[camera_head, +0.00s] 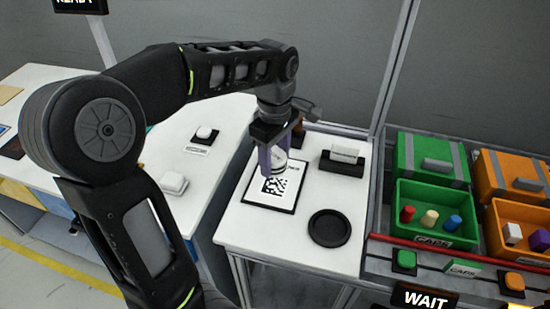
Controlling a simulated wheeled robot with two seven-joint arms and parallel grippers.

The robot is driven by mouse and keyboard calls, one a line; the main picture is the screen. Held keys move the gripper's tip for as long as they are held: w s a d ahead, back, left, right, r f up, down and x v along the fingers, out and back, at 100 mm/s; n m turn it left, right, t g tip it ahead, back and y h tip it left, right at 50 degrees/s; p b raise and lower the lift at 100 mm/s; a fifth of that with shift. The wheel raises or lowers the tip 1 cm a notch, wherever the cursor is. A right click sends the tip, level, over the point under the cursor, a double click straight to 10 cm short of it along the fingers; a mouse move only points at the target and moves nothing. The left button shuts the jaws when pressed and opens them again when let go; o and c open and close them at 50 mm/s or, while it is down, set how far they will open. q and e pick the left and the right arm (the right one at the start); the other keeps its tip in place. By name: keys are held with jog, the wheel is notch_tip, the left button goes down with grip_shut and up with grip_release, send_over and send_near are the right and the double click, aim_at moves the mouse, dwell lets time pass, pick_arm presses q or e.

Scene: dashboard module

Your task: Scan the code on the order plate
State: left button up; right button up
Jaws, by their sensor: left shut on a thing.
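The order plate (258,196) lies flat on the white stand. It is a white sheet with a dark border and a square black code in its middle. My left gripper (281,158) reaches down over the far part of the plate. Its purple fingers are shut on a small pale, rounded thing with a dark band (279,166), just beyond the code. The fingers hide part of this thing and the plate's far left part. I cannot tell whether the held thing touches the plate. My right gripper is out of view.
A black round dish (328,228) and a black holder with a white block (342,162) share the stand. Right are a green bin (432,222) with caps, an orange bin (520,230), a red rail and a "WAIT" sign (425,298). A white table (185,205) is left.

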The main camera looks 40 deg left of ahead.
pick_arm(q)
notch_tip(320, 180, up, 6)
jog(key=p, duration=0.4)
jog(key=shift+r, duration=0.2)
